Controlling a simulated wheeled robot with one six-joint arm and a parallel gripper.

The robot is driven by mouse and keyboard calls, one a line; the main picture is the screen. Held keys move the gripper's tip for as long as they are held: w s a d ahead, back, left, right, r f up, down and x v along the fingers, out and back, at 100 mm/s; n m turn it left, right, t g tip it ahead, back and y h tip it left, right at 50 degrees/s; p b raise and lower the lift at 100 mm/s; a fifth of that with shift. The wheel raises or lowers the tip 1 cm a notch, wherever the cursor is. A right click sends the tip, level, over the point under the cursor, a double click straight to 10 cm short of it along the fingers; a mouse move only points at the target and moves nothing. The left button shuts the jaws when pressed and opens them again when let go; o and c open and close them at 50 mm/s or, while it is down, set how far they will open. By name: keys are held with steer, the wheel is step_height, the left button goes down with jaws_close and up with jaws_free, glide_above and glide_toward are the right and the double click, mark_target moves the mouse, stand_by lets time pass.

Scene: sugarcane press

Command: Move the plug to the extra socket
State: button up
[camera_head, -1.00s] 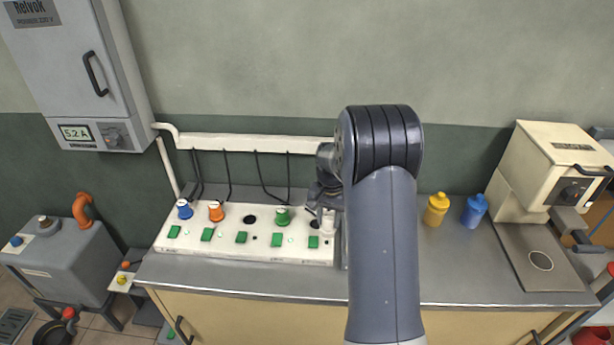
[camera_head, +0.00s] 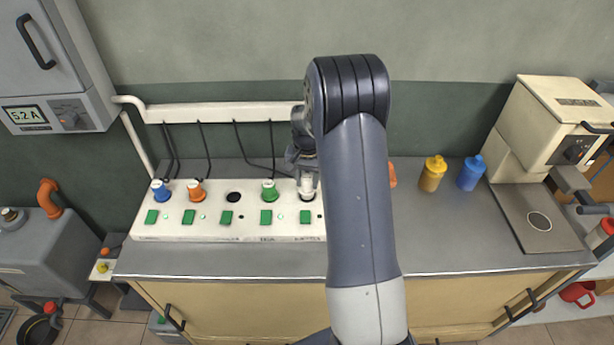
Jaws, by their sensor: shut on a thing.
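My gripper (camera_head: 305,168) points down at the right end of the white socket strip (camera_head: 178,235), partly hidden by my arm. It is shut on a white plug (camera_head: 307,187). The plug stands upright at the rightmost socket and covers its hole; I cannot tell if it is fully seated. A blue plug (camera_head: 161,190), an orange plug (camera_head: 197,190) and a green plug (camera_head: 269,191) sit in other sockets. The dark round hole of the middle socket (camera_head: 234,198) is empty. The strip's small front labels are too blurred to read surely.
Green switches (camera_head: 227,217) line the strip's front. Black cables (camera_head: 206,148) hang from the white wall duct (camera_head: 220,113) behind it. A yellow bottle (camera_head: 431,175), a blue bottle (camera_head: 471,174) and a cream machine (camera_head: 545,125) stand to the right. The grey counter front (camera_head: 240,258) is clear.

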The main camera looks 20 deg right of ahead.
steer(key=shift+f, duration=0.65)
steer(key=shift+f+b, duration=0.55)
steer(key=shift+b, duration=0.2)
stand_by(0.9)
steer(key=o, duration=0.7)
steer(key=shift+r+p, duration=3.65)
steer(key=shift+r, duration=1.9)
steer(key=shift+f, duration=0.15)
steer(key=shift+f+b, duration=3)
steer(key=shift+f, duration=1.45)
steer(key=shift+s, duration=0.1)
